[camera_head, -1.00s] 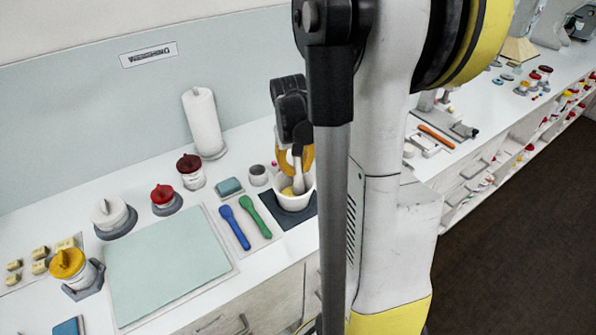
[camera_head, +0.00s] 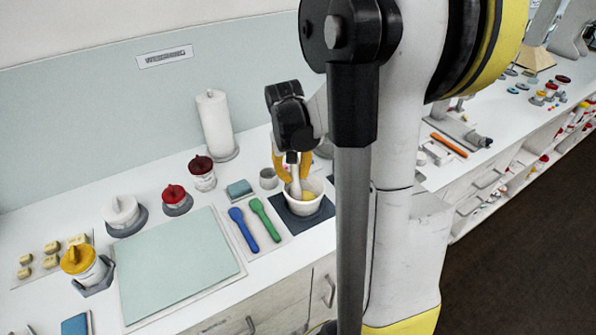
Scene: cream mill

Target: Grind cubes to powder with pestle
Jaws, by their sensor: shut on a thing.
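A white mortar bowl (camera_head: 303,205) stands on a dark mat (camera_head: 322,212) near the counter's front edge. A yellow mass (camera_head: 307,196) shows inside it; I cannot tell whether it is cubes or powder. A pale pestle (camera_head: 295,185) stands nearly upright with its lower end in the bowl. My gripper (camera_head: 291,160), black with orange fingers, is shut on the pestle's upper part above the bowl. The pestle's tip is hidden by the bowl's rim.
Blue (camera_head: 243,229) and green (camera_head: 265,219) spoons lie left of the mortar, with a pale green board (camera_head: 175,265) further left. Lidded jars, including a red-topped one (camera_head: 174,198), and a paper roll (camera_head: 216,125) stand behind. Pale yellow cubes (camera_head: 51,255) sit at far left.

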